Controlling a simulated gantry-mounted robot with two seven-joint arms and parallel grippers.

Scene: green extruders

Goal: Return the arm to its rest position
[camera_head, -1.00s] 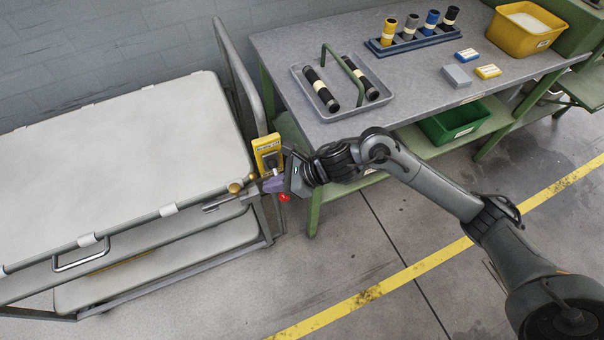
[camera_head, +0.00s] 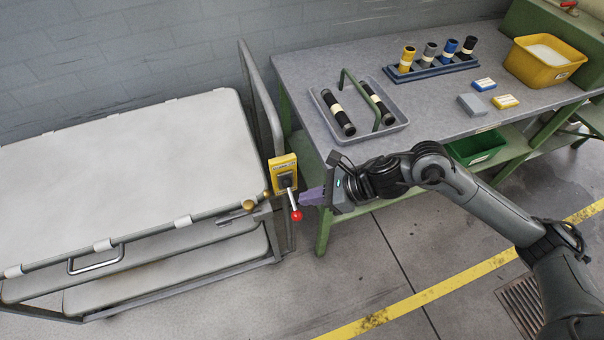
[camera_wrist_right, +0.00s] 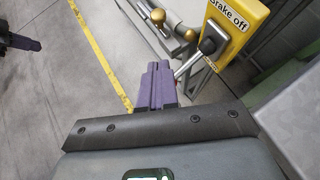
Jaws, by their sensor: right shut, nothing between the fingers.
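My right gripper (camera_head: 308,197) is just to the right of the yellow brake box (camera_head: 283,170), its purple fingers pointing left. In the right wrist view its fingers (camera_wrist_right: 157,72) are together and empty. The box's lever with a red knob (camera_head: 296,215) hangs down beside the fingertips. The knob is hidden behind the fingers in the right wrist view, where the box (camera_wrist_right: 233,30) reads "Brake off". My left gripper is outside the head view.
A grey cart (camera_head: 130,150) with a tall handle stands at left. A workbench (camera_head: 300,72) behind my right arm holds a tray (camera_head: 345,136) of black cylinders, a rack (camera_head: 436,70) and a yellow bin (camera_head: 520,72). Open floor (camera_head: 370,275) lies in front, crossed by a yellow line.

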